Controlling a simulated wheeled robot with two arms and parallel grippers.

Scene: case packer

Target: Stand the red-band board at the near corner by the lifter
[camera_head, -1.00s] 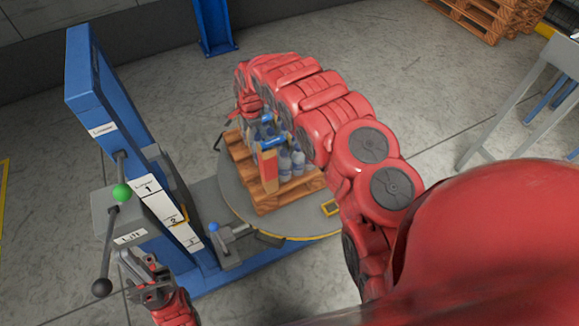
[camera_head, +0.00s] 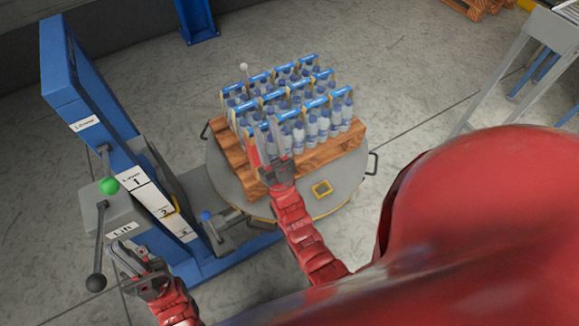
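A narrow upright red and tan strip, which looks like the red-band board (camera_head: 254,153), shows at the near-left corner of the pallet load, on the side by the blue lifter (camera_head: 85,95). My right gripper (camera_head: 271,139) is right at that corner, fingers pointing up along the board and bottles. It covers much of the board, so I cannot tell whether its fingers grip it. My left gripper (camera_head: 126,253) is open and empty beside the lifter's lever, below the Lift label.
Several packs of blue-capped bottles (camera_head: 312,126) stand on a wooden pallet (camera_head: 330,150) on a round grey turntable (camera_head: 349,180). A grey table (camera_head: 520,50) stands at right.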

